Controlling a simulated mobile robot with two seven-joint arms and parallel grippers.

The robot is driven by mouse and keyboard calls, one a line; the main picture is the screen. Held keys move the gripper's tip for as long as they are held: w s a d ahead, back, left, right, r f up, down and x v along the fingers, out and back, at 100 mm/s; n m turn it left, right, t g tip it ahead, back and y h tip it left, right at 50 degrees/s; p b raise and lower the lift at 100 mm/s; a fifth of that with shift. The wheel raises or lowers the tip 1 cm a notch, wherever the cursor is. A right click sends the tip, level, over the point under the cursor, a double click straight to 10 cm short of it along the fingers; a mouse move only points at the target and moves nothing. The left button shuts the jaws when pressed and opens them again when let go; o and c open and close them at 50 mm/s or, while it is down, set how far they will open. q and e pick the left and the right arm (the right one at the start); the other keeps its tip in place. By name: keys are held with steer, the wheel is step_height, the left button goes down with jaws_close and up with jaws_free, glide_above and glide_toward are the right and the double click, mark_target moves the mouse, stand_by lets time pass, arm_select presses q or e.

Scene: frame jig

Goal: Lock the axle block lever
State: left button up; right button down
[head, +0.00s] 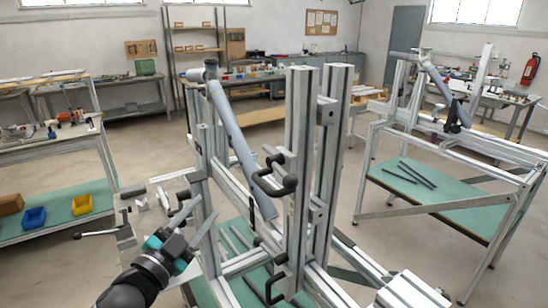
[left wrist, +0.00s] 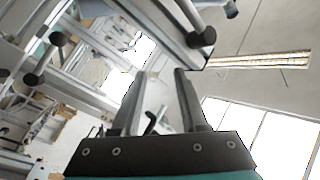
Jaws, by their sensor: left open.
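The frame jig (head: 301,150) of grey metal profiles stands in the middle of the head view. Several black-handled levers sit on it, and I cannot tell which is the axle block lever. One lever (head: 95,234) sticks out left from a small metal block (head: 125,232). Black handles (head: 272,180) show on the upright posts. My left gripper (head: 208,206) is open and empty at the jig's left side, right of that block. In the left wrist view, a dark bent lever (left wrist: 151,123) shows between the open fingers, seemingly beyond them. My right gripper is not in view.
A long grey tube (head: 238,145) slopes across the jig behind my left gripper. Black knobs (left wrist: 202,37) stick out near the fingers in the left wrist view. A bench with blue (head: 34,217) and yellow bins stands left. A second jig stands on a table (head: 420,205) at right.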

arm_select(q)
steer(key=s+d+r+m+g+h, duration=0.2)
steer(key=d+r+m+g+h, duration=0.15)
steer(key=r+m+h, duration=0.7)
steer(key=m+g+p, duration=0.1)
steer(key=m+g, duration=1)
glide_toward(283, 171)
steer(key=shift+n, duration=0.25)
steer(key=p+x, duration=0.4)
steer(key=x, duration=0.5)
steer(key=shift+s+f, duration=0.1)
steer(key=shift+f, duration=0.1)
steer(key=shift+d+f, duration=0.1)
steer(key=shift+d, duration=0.45)
steer(key=shift+c, duration=0.2)
jaws_close()
